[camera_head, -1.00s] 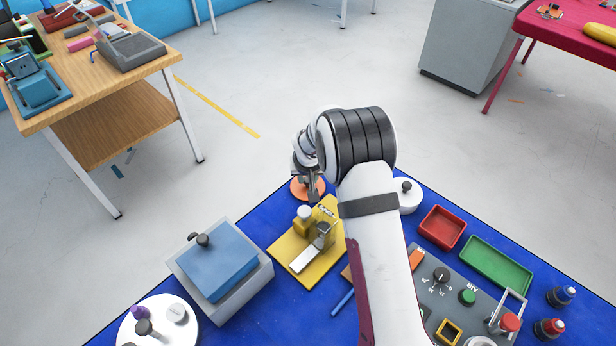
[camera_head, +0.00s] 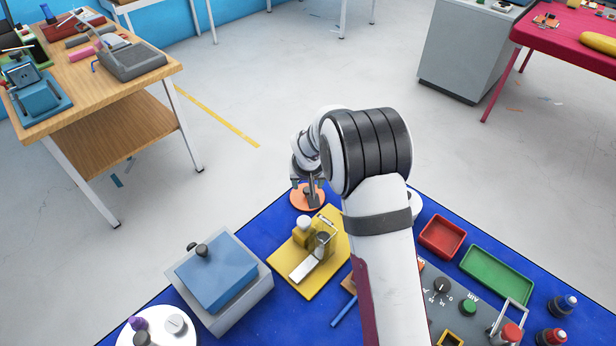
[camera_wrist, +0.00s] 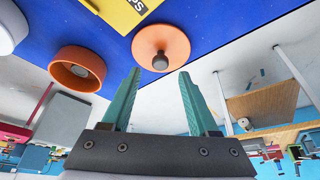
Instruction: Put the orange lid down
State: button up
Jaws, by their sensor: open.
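The orange lid (camera_head: 306,201), a flat disc, lies at the far corner of the blue table top (camera_head: 262,224). In the wrist view the orange lid (camera_wrist: 146,38) shows its underside or top clear of the fingers, with a small dark knob (camera_wrist: 160,62) at its middle. My gripper (camera_wrist: 160,72) is open, its two teal fingers apart with the knob just beyond and between their tips. In the head view my gripper (camera_head: 308,192) is over the lid and covers part of it. An orange round pot (camera_wrist: 78,68) stands beside the lid; my arm hides it in the head view.
A yellow board with a fixture (camera_head: 290,272) lies just nearer than the lid. A blue-topped box (camera_head: 218,275), a red tray (camera_head: 442,232) and a green tray (camera_head: 497,272) are also on the table. The table edge is close behind the lid.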

jog(key=s+d+r+m+g, duration=0.1)
jog(key=s+d+r, duration=0.1)
jog(key=s+r, duration=0.6)
jog(key=s+d+r+m+g, duration=0.1)
jog(key=s+d+r+m, duration=0.15)
jog(key=s+r, duration=0.55)
jog(key=s+m+g+y, duration=0.1)
jog(key=s+m+g, duration=0.1)
jog(key=s, duration=2.1)
jog(key=shift+f+g+y, duration=0.2)
jog(key=shift+g+y, duration=0.2)
